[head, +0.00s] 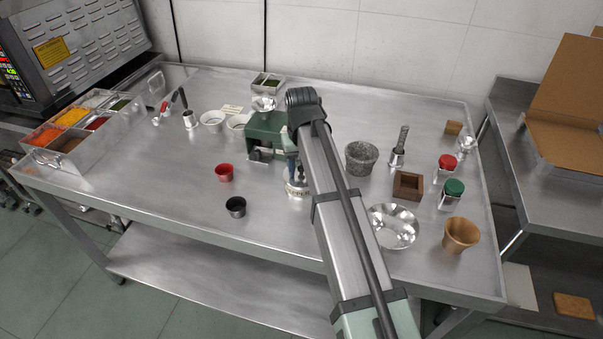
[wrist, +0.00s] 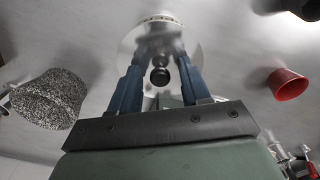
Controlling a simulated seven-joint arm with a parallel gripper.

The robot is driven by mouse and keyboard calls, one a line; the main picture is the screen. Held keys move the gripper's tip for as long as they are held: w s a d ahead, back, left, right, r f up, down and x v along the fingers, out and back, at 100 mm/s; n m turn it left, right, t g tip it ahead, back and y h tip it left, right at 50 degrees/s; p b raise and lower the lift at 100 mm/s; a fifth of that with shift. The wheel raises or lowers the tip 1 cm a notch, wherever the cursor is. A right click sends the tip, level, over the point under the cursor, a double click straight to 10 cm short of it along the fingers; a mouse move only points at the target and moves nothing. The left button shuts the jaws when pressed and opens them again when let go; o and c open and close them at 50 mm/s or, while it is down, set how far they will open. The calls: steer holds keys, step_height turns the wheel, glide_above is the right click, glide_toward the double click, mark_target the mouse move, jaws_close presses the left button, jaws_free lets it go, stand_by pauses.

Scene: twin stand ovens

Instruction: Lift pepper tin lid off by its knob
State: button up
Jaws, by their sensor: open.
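The pepper tin (head: 297,190) stands on the steel table, partly hidden behind my arm in the head view. In the wrist view its shiny round lid (wrist: 127,48) with a dark round knob (wrist: 160,76) lies straight ahead of my gripper (wrist: 161,55). My two blue fingers are open, one on each side of the knob, with a gap showing beside it. The fingers reach toward the lid; I cannot tell whether the tips touch it. In the head view only a little of my gripper (head: 291,168) shows, just above the tin.
A red cup (head: 224,173) and a dark cup (head: 236,207) stand left of the tin. A granite mortar (head: 361,158), wooden box (head: 408,186) and metal bowl (head: 393,226) are to the right. The front left table is clear.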

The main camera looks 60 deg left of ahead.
mark_target(301, 167)
steer(key=shift+s+d+f, duration=0.1)
steer(key=shift+d+f, duration=0.05)
steer(key=shift+f, duration=0.35)
steer(key=c, duration=0.3)
steer(key=shift+r, duration=0.35)
steer(key=shift+c, duration=0.3)
steer(key=shift+r, duration=0.1)
jaws_close()
steer(key=shift+r, duration=1.75)
